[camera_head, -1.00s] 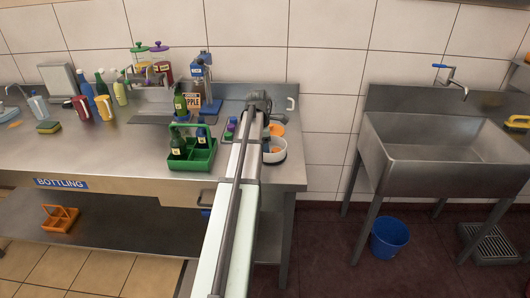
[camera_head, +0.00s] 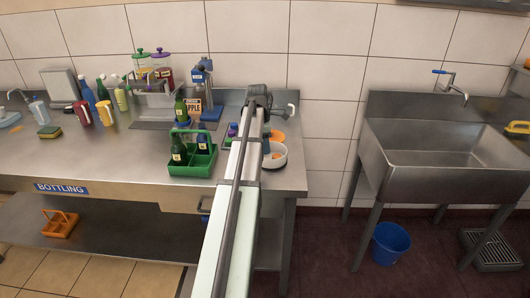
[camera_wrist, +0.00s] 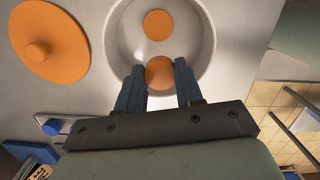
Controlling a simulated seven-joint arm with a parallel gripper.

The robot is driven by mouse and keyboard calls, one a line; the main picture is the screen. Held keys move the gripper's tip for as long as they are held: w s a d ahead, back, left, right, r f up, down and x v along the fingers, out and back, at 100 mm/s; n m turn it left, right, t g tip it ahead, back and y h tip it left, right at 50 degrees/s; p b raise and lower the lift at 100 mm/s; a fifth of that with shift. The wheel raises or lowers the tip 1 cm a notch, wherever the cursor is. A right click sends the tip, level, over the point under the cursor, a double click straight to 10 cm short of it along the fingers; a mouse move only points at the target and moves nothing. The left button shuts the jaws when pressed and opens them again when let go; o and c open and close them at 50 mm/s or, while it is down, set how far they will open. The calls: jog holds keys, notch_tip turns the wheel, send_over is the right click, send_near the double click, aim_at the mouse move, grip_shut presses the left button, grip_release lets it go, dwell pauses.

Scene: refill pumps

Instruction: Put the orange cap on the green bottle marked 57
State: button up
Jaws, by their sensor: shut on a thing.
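In the wrist view my gripper (camera_wrist: 160,85) is shut on an orange cap (camera_wrist: 160,72), at the near side of the white bowl (camera_wrist: 211,55). A second orange cap (camera_wrist: 157,24) lies in the bowl. In the head view my arm hides the gripper and part of the bowl (camera_head: 283,161). A green bottle (camera_head: 178,152) stands in the left part of the green carrier (camera_head: 190,169), with a dark blue bottle (camera_head: 203,143) beside it. Another green bottle (camera_head: 181,108) stands behind the carrier, by the blue press stand (camera_head: 205,88). The bottle numbers are too small to read.
A large orange knobbed lid (camera_wrist: 48,42) lies beside the bowl. Purple-topped items stand between carrier and arm, partly hidden. Several bottles and a sponge (camera_head: 49,132) are at the left. A sink (camera_head: 430,150) stands at the right.

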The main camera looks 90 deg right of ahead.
notch_tip(320, 180, up, 5)
jog(key=shift+w+d+r, duration=0.15)
jog(key=shift+r, duration=0.15)
jog(key=w+d+r+n, duration=0.15)
jog(key=w+d, duration=0.35)
jog(key=w, duration=0.9)
jog(key=w+d+r+n, duration=0.15)
jog(key=w+d, duration=0.35)
jog(key=w, duration=0.8)
jog(key=w+d+r+n, duration=0.15)
jog(key=w+d, duration=0.25)
jog(key=w, duration=1)
jog(key=shift+h, duration=0.3)
jog(key=shift+s+d+r, duration=0.15)
jog(key=shift+d+r, duration=0.4)
jog(key=shift+d, duration=1.25)
jog(key=shift+s+d+r, duration=0.15)
jog(key=shift+d+r, duration=0.4)
jog(key=shift+d, duration=1.2)
jog(key=shift+s+d+r, duration=0.15)
jog(key=shift+d+r, duration=0.4)
jog(key=shift+d, duration=1.25)
jog(key=shift+f, duration=0.1)
jog(key=shift+f, duration=0.45)
